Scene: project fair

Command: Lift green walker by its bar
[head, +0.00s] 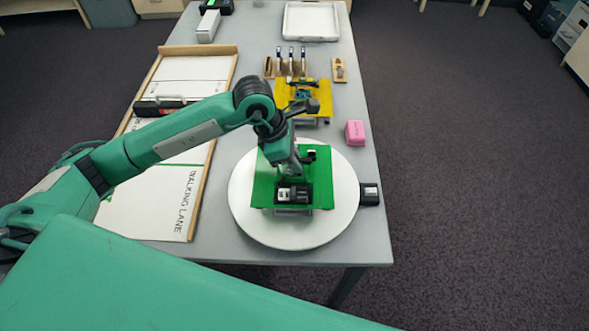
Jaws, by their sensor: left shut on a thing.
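The green walker (322,190) has a flat green top with small black and white parts on it. It is over the round white disc (250,225) near the front of the table; I cannot tell whether it touches the disc. My left gripper (292,172) comes down onto the walker from above and is shut on it. The wrist hides the fingertips and the bar, so the exact grip point does not show. My right gripper is not in view.
A yellow walker (318,98) stands behind the disc. A pink block (355,132) and a black box (370,194) are at the right edge. The walking lane board (160,205) with a raised wooden rim lies left. A white tray (311,36) is at the far end.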

